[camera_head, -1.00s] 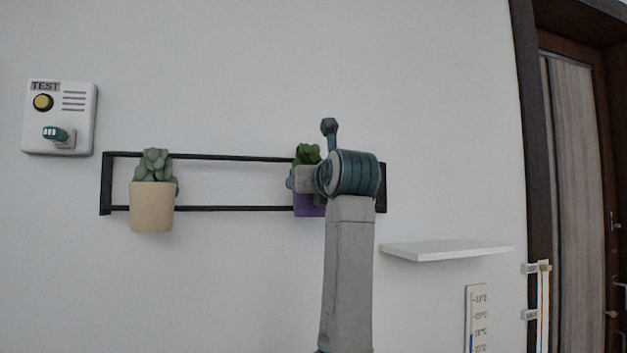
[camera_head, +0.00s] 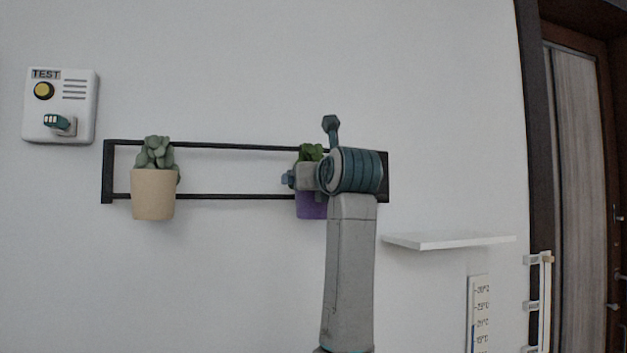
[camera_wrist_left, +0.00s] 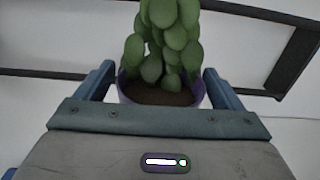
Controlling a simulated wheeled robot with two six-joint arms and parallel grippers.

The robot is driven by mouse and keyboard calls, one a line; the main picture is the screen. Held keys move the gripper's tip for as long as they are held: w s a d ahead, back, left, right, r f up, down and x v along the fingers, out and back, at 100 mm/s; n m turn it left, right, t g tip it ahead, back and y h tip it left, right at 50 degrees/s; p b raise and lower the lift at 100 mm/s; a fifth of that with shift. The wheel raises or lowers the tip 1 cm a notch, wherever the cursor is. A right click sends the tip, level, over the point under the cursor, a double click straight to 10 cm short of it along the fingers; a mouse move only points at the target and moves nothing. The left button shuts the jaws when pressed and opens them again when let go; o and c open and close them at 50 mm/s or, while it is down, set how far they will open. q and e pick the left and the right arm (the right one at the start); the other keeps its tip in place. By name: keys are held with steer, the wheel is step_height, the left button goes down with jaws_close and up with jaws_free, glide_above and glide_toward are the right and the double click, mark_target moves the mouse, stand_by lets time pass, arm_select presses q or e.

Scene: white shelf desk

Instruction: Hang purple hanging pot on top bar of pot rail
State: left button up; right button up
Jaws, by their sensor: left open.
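The purple pot (camera_head: 311,205) with a green plant shows in the head view at the right part of the black pot rail (camera_head: 230,146), at the height of the lower bar. My left gripper (camera_head: 288,179) is in front of it and hides part of it. In the left wrist view the purple pot (camera_wrist_left: 125,92) stands upright between the fingers of my left gripper (camera_wrist_left: 158,92), which is open around it. The lower bar (camera_wrist_left: 252,92) runs behind the pot there. Whether the pot's hook rests on a bar is hidden. My right gripper is not in view.
A tan pot (camera_head: 153,196) with a succulent hangs at the rail's left end. The top bar between the pots is free. A white shelf (camera_head: 448,240) is on the wall at lower right. A TEST box (camera_head: 62,105) is at upper left, a door frame at right.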

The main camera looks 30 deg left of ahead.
arm_select(q)
steer(key=shift+s+d+f, duration=0.1)
steer(key=shift+s+d, duration=0.1)
steer(key=shift+d, duration=0.1)
steer(key=b+v, duration=0.4)
steer(key=v, duration=0.6)
steer(key=shift+s, duration=0.1)
